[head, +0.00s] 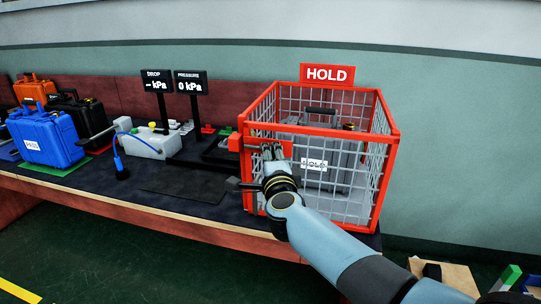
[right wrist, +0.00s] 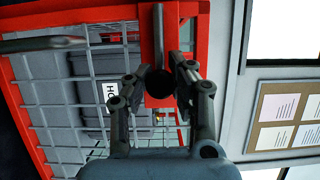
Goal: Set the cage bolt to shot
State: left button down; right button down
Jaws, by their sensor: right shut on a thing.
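The cage (head: 388,150) has a red frame and grey wire mesh, with a red HOLD sign (head: 327,75) above it. My right gripper (head: 270,150) is at the upper front left of the cage, over the red bolt housing (head: 236,143). In the right wrist view, the cage bolt (right wrist: 158,38) is a grey rod on a red plate, with a dark round knob (right wrist: 161,82) between the fingers of my right gripper (right wrist: 158,76). The fingers are shut on the knob and partly hide it. How far the bolt reaches is unclear. My left gripper is not in view.
A grey case (head: 345,150) stands inside the cage. Left on the bench (head: 110,195) are a blue case (head: 45,135), a pale box with a blue hose (head: 150,143), and two displays (head: 190,83). A dark bar (head: 240,186) sticks out left of the cage front.

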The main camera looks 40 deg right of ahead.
aim_at(253, 145)
jog(key=w+a, duration=0.2)
jog(key=w, duration=0.1)
jog(key=shift+a+b, duration=0.25)
jog(key=shift+b, duration=0.1)
jog(key=shift+s, duration=0.15)
jog(key=c, duration=1.1)
grip_release()
jog(key=shift+a, duration=0.1)
jog(key=shift+o, duration=0.2)
jog(key=shift+s+a+f, duration=0.1)
jog(key=shift+s, duration=0.1)
jog(key=v, duration=1.1)
jog(key=shift+s, duration=0.2)
